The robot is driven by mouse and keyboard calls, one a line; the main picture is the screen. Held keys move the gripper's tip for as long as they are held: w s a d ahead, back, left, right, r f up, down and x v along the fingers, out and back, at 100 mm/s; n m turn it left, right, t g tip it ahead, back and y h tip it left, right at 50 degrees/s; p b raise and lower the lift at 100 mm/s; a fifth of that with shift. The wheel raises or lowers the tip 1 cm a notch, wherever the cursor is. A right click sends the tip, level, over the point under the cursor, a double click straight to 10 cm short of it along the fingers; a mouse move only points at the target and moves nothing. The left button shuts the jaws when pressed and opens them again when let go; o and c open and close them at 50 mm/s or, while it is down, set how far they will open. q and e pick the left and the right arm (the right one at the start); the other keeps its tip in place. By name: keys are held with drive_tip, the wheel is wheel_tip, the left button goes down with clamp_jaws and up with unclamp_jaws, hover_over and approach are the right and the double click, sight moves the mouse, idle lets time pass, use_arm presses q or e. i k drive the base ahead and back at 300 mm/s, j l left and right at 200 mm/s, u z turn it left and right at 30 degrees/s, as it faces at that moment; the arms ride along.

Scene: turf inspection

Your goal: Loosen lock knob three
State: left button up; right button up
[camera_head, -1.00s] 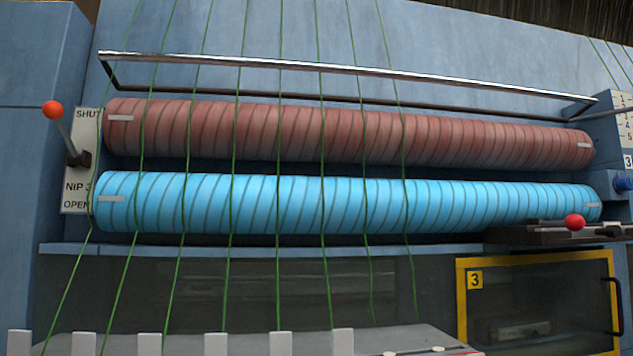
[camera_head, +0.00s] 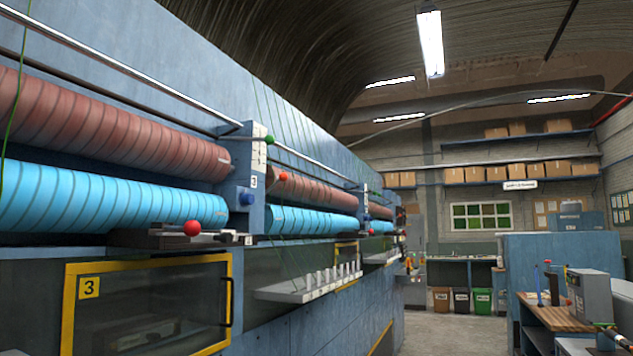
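Station three of the machine is on the left, with a red-brown roller (camera_head: 110,132) above a blue roller (camera_head: 105,203). A blue knob (camera_head: 246,197) sits on the post marked 3 (camera_head: 256,165) at the rollers' right end; I cannot tell whether it is the lock knob or how tight it is.
A yellow-framed window marked 3 (camera_head: 148,262) is below the rollers. A white-pegged shelf (camera_head: 310,286) juts out farther along. Clear floor (camera_head: 455,335) lies between the machine and a wooden bench (camera_head: 552,315) at right. Several bins, including a green one (camera_head: 482,301), stand at the back.

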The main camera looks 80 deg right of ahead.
sight(247, 199)
drive_tip(key=z, duration=2.2)
drive_tip(key=i+l+z, duration=0.55)
drive_tip(key=i, duration=0.35)
drive_tip(key=i+l+z, duration=0.15)
drive_tip(key=i+z, duration=0.15)
drive_tip(key=i, duration=0.2)
drive_tip(key=i+z, duration=0.25)
drive_tip(key=i, duration=0.25)
drive_tip(key=i+u, duration=0.4)
drive_tip(key=i+l+u, duration=0.5)
drive_tip(key=u, duration=0.25)
drive_tip(key=i, duration=0.1)
